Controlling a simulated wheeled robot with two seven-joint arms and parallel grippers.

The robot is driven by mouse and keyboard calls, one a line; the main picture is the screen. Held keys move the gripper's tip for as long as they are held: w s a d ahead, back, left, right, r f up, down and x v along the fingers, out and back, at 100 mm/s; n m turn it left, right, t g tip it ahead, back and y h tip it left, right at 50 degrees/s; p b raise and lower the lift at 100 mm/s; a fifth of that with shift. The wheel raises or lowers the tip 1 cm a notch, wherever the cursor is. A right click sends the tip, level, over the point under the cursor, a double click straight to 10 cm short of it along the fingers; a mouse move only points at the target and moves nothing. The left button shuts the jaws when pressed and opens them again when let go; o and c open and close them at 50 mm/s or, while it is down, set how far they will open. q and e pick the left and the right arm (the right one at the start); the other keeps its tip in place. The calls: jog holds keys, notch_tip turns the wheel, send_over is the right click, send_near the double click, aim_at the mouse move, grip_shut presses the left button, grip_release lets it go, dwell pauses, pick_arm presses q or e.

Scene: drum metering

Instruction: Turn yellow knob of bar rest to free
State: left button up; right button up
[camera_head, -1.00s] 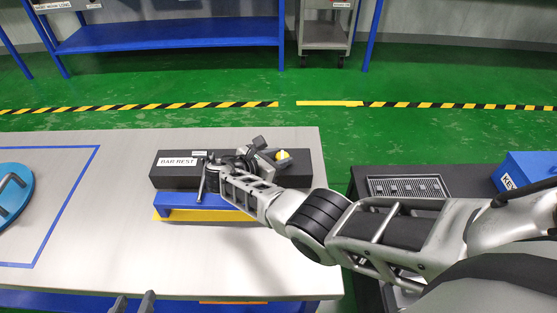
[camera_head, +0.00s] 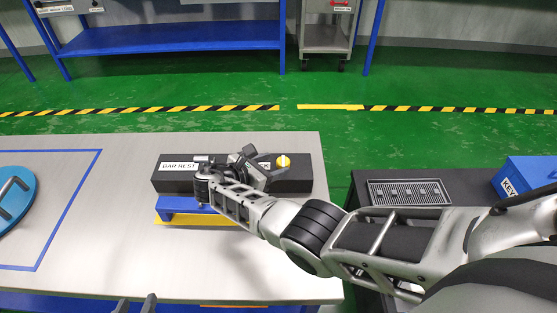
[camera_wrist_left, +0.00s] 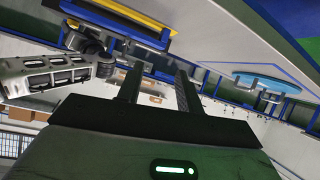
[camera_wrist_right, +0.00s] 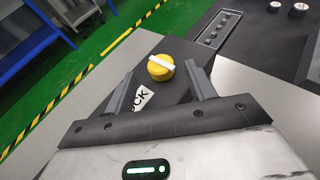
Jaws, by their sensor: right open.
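The bar rest (camera_head: 168,186) is a long black box with a "BAR REST" label on the table. Its yellow knob (camera_head: 283,161) stands near the right end of its top. In the right wrist view the knob (camera_wrist_right: 160,67) has a white, slightly slanting bar across it, and a partly hidden label ending in "CK" lies beside it. My right gripper (camera_wrist_right: 160,76) is open, its fingertips apart on either side of the knob's near edge; contact cannot be seen. My left gripper (camera_head: 137,301) shows only its fingertips at the bottom edge; the fingers are apart and empty.
A blue-and-yellow stand (camera_head: 170,216) is in front of the bar rest. A blue round object with a handle (camera_head: 14,196) lies at the left. A dark cart (camera_head: 365,182) with a grille and a blue box (camera_head: 530,175) is at the right. The table's front middle is clear.

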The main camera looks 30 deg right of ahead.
jog(key=p+v, duration=0.1)
jog(key=v, duration=1.1)
jog(key=shift+s+a+r, duration=0.1)
jog(key=shift+a+r, duration=0.05)
jog(key=shift+a, duration=0.15)
pick_arm(q)
jog(key=shift+a+r, duration=0.1)
jog(key=shift+r, duration=0.2)
